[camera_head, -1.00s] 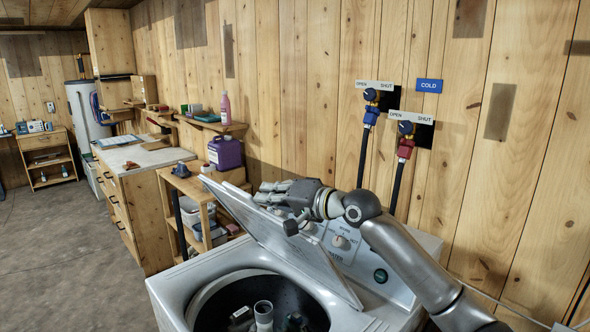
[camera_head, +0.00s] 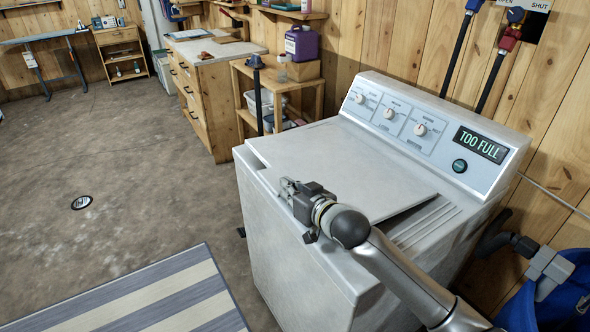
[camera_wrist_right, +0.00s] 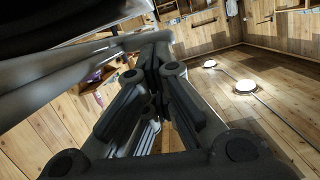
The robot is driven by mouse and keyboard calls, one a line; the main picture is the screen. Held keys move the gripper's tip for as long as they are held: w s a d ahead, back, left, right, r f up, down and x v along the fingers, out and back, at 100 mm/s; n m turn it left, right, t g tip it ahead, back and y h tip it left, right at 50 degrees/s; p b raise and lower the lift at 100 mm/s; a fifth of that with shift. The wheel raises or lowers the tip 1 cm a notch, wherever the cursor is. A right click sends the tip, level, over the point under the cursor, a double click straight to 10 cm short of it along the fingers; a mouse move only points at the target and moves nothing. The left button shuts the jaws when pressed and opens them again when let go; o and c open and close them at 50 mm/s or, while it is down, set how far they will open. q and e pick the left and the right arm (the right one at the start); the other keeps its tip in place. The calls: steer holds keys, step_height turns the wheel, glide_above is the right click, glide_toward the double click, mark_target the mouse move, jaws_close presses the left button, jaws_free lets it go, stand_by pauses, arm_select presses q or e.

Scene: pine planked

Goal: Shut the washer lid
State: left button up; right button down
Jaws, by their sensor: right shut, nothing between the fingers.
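The white washer (camera_head: 300,245) stands against the plank wall. Its lid (camera_head: 340,165) is down over the tub opening, almost level, with a thin dark gap under its right edge near the front. The tub inside is hidden. My right gripper (camera_head: 287,188) is shut and empty at the lid's front edge, over the front of the washer top. Whether it touches the lid I cannot tell. The right wrist view shows its dark fingers (camera_wrist_right: 158,62) together.
The control panel (camera_head: 410,125) behind the lid has several dials and a display (camera_head: 481,144) reading "TOO FULL". A wooden shelf stand (camera_head: 283,85) is left of the washer. A blue bag-like thing (camera_head: 550,295) is at lower right. The floor left is open, with a striped rug (camera_head: 150,295).

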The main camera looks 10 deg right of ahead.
arm_select(q)
steer(key=shift+w+f+b, duration=0.2)
steer(key=shift+f+b, duration=0.65)
steer(key=shift+f, duration=0.35)
arm_select(e)
step_height(320, 180, down, 5)
steer(key=shift+w+a+r, duration=0.1)
steer(key=shift+w+a, duration=0.05)
arm_select(q)
steer(key=p, duration=0.1)
steer(key=s+r, duration=0.1)
steer(key=r+p, duration=0.1)
steer(key=shift+s+a+r+p, duration=0.2)
steer(key=shift+a+p, duration=0.05)
steer(key=shift+p, duration=0.05)
arm_select(e)
steer(key=s+d+r, duration=0.3)
steer(key=s+r, duration=0.2)
steer(key=s, duration=0.4)
steer(key=shift+s+r, duration=0.25)
steer(key=shift+s, duration=0.05)
